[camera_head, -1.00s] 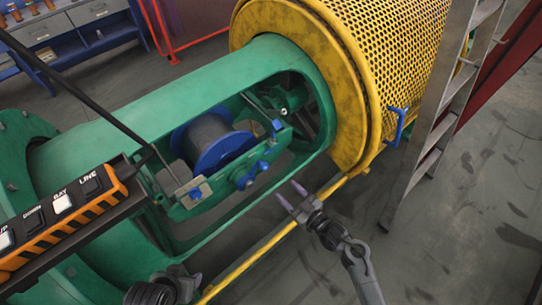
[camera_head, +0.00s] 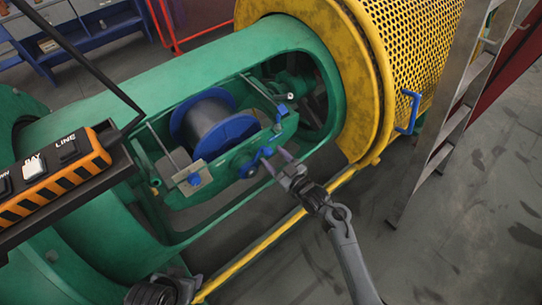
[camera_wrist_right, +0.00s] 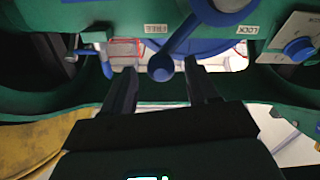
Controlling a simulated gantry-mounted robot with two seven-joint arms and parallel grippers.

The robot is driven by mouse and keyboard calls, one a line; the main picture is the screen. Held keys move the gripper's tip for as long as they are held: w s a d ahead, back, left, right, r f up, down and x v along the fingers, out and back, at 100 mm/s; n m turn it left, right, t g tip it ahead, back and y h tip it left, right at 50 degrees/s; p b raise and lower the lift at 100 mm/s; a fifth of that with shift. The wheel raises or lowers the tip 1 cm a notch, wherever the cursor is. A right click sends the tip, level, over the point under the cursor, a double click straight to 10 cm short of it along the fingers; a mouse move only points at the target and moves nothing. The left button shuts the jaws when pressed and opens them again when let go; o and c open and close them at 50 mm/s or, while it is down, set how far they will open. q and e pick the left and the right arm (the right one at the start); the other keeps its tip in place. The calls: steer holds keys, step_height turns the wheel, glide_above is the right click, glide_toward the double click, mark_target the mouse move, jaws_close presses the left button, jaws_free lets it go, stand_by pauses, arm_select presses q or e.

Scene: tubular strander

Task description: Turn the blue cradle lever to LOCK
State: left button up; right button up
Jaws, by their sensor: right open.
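The blue cradle lever (camera_head: 264,154) is on the front of the green cradle, below the blue-flanged reel (camera_head: 213,124). In the right wrist view the lever (camera_wrist_right: 192,36) slants from its hub at top right down to a round knob, near the FREE label (camera_wrist_right: 156,29). The LOCK label (camera_wrist_right: 246,30) is right of the hub. My right gripper (camera_head: 277,161) is open at the lever. In its wrist view the knob appears between the two fingertips, with gaps on both sides; whether it is touched or how deep it sits, I cannot tell.
The green strander frame (camera_head: 130,95) surrounds the cradle. A yellow rail (camera_head: 252,255) runs below my right arm. The yellow mesh guard (camera_head: 420,45) with a blue handle (camera_head: 408,112) and a ladder (camera_head: 450,125) stand right. A striped button box (camera_head: 50,176) is at left.

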steer(key=shift+x, duration=1.05)
steer(key=shift+s, duration=0.1)
steer(key=shift+c, duration=0.2)
jaws_close()
